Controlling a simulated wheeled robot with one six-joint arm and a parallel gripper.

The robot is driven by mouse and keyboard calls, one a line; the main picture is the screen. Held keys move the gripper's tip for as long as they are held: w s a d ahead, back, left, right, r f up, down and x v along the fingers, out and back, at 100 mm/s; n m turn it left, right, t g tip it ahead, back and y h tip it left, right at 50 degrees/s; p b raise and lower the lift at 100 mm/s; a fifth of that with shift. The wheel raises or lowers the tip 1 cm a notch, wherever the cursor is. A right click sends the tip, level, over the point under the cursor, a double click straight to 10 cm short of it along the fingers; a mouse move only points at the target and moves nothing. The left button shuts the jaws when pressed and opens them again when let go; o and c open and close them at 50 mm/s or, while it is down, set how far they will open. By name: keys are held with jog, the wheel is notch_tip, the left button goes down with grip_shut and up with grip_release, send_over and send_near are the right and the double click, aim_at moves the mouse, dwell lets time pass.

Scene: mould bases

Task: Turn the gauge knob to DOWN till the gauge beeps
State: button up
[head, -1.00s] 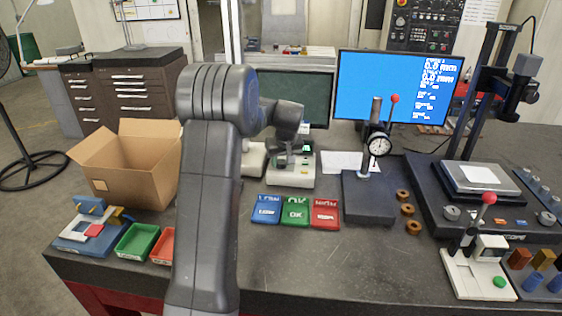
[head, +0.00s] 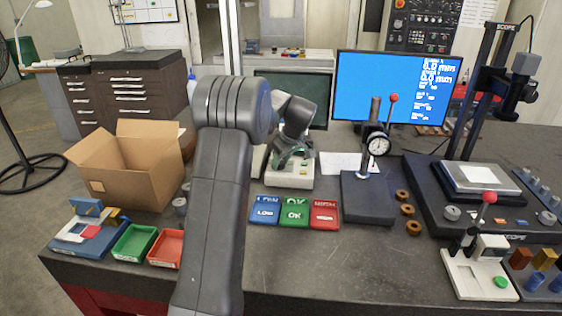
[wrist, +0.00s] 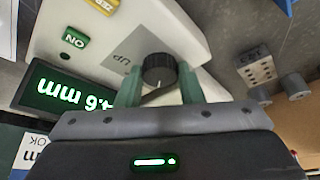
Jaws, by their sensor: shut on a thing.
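The gauge (head: 290,182) is a white box on the bench, behind the coloured trays. It shows close up and turned over in the wrist view (wrist: 62,25), with a green-lit display (wrist: 70,98) in mm, a green ON button, a yellow button and the word UP on a grey panel. Its black ribbed knob (wrist: 158,70) sits between the green fingertips of my gripper (wrist: 160,88), which is shut on it. In the head view my gripper (head: 284,158) is over the gauge and hides its knob. Any DOWN label is out of sight.
Blue, green and red trays (head: 325,212) lie in front of the gauge. A dial gauge stand (head: 368,198) stands to its right. An open cardboard box (head: 128,180) stands left of my arm. The front middle of the bench is clear.

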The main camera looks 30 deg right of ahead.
jog(key=o, duration=1)
jog(key=shift+r, duration=0.1)
jog(key=b+v, duration=0.1)
jog(key=v, duration=1.2)
jog(key=shift+r+b, duration=0.3)
jog(key=shift+r, duration=0.05)
jog(key=shift+f, duration=0.1)
jog(key=p+x, duration=0.1)
jog(key=x, duration=1.2)
jog(key=shift+f+p, duration=0.3)
jog(key=shift+f, duration=0.1)
